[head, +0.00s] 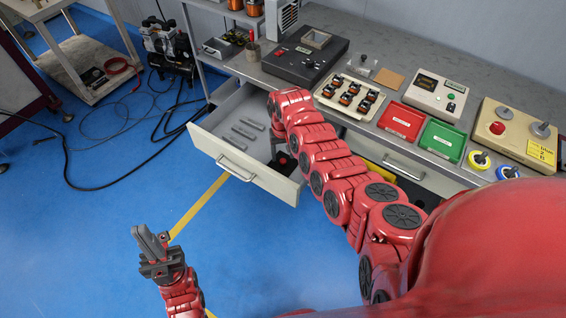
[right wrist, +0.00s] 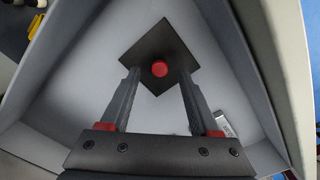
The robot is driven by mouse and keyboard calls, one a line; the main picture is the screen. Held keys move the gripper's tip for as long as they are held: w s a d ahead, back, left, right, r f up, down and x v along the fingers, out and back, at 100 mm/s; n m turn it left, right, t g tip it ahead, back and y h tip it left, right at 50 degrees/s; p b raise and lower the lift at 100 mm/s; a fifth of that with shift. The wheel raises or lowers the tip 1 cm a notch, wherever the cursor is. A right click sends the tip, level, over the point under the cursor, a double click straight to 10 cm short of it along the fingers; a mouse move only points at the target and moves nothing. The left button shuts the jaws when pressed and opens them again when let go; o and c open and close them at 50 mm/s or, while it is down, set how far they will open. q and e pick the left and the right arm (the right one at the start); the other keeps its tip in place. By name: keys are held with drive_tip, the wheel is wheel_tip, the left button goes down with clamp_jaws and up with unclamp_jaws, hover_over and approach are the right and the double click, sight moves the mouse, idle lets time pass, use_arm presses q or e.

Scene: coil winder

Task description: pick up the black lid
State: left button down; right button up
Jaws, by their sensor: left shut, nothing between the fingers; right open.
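The black lid (right wrist: 158,45) is a dark square plate with a round red knob (right wrist: 160,69), lying on the floor of the open drawer. In the head view the lid (head: 286,166) is mostly hidden behind my right arm and gripper. My right gripper (right wrist: 158,80) is open over the lid, inside the drawer. Its fingertips are on either side of the knob in the right wrist view; I cannot tell how far above the lid they are. My left gripper (head: 149,240) is shut and empty, out over the blue floor at the lower left.
The open drawer (head: 240,173) has light walls close around my right gripper. Several flat grey pieces (head: 243,130) lie in it. The workbench above holds a black box (head: 305,55), a coil tray (head: 349,97), red (head: 401,121) and green (head: 442,140) trays and control boxes.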

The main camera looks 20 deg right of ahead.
sight(283, 163)
drive_tip(key=shift+f+b, duration=0.3)
drive_tip(key=shift+f, duration=0.95)
clamp_jaws()
